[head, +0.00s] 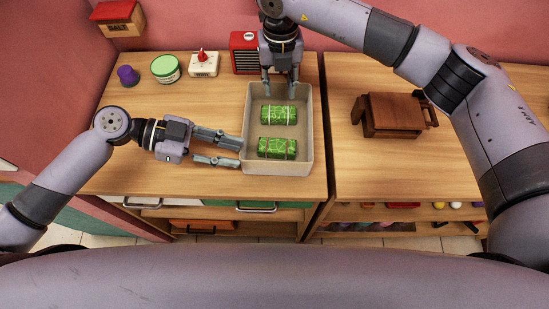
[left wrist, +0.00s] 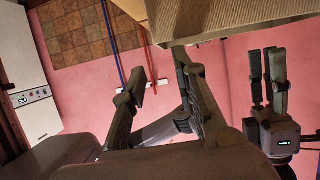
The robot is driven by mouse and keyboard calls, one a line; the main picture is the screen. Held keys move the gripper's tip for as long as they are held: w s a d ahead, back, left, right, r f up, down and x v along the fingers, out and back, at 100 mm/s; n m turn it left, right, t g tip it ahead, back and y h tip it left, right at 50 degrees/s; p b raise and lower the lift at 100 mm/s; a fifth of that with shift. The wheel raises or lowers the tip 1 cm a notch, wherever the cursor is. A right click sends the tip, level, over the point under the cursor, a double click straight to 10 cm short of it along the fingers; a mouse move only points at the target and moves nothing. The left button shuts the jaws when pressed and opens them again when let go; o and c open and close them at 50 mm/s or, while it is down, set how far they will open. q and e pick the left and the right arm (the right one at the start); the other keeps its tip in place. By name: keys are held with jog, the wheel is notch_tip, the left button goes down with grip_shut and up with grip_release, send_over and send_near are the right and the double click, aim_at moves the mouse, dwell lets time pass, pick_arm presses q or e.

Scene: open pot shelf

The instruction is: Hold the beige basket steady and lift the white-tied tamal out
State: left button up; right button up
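The beige basket (head: 309,130) stands on the wooden counter and holds two green wrapped tamales. The far tamal (head: 279,115) shows a pale, white-looking tie. The near tamal (head: 277,148) has a tie that looks darker and reddish. My left gripper (head: 240,154) is open at the basket's left wall, its fingers pointing right; I cannot tell if they touch the wall. The left wrist view also shows its spread fingers (left wrist: 161,70) with nothing between them. My right gripper (head: 280,93) is open and empty, pointing down over the basket's far end, beyond the far tamal.
A red radio-like box (head: 244,53), a white device with a red top (head: 204,64), a green-lidded tub (head: 165,69) and a purple item (head: 128,76) stand at the back left. A brown wooden stand (head: 393,115) is on the right counter. The front left counter is clear.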

aim_at(276, 162)
pick_arm(q)
jog(key=x, duration=1.1)
grip_shut()
dwell(0.4)
